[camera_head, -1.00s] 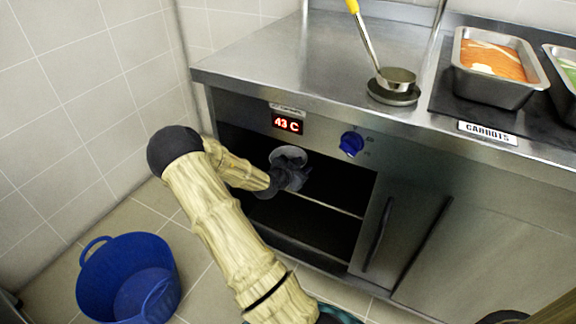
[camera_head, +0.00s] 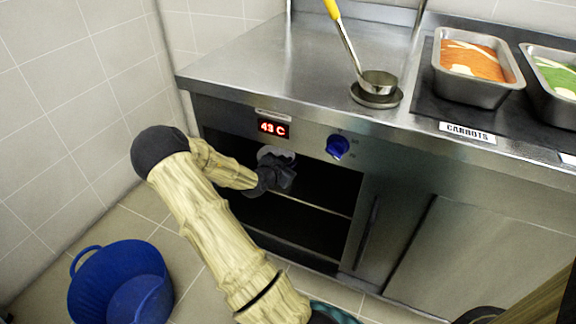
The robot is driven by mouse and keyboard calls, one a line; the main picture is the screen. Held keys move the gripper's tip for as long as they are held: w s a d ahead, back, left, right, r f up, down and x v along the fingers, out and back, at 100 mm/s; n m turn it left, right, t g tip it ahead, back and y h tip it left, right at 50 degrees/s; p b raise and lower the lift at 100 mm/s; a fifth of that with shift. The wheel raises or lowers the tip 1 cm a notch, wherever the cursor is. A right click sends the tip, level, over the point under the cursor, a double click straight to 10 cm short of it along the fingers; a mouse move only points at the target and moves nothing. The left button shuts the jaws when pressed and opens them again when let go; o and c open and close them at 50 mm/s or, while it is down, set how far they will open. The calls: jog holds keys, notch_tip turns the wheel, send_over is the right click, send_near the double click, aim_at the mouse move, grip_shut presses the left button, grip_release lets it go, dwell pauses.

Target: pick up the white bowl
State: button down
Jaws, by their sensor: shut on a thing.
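The white bowl (camera_head: 272,153) shows as a pale grey, shaded shape in the open warming cabinet, on the upper level just under the temperature display. Only part of its rim and side is visible; my gripper hides the rest. My dark gripper (camera_head: 284,177) is at the cabinet opening, in front of the bowl, and is shut on it. The fingertips are too dark and small to make out clearly. I cannot tell whether the bowl touches the shelf.
The cabinet shelf (camera_head: 316,206) has a pale front edge, with dark space below. A blue knob (camera_head: 338,147) and counter edge lie above. A blue tub (camera_head: 120,287) stands on the floor at left. A ladle (camera_head: 378,82) and food pans (camera_head: 478,88) are on the counter.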

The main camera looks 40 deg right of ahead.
notch_tip(320, 180, up, 2)
jog(key=shift+r+p, duration=0.1)
jog(key=shift+p, duration=0.35)
jog(key=s+a+p, duration=0.2)
jog(key=a, duration=0.6)
jog(key=s+a+p, duration=0.2)
jog(key=s+a, duration=0.1)
jog(key=a, duration=0.6)
jog(key=shift+a+f, duration=0.15)
jog(key=shift+f, duration=0.3)
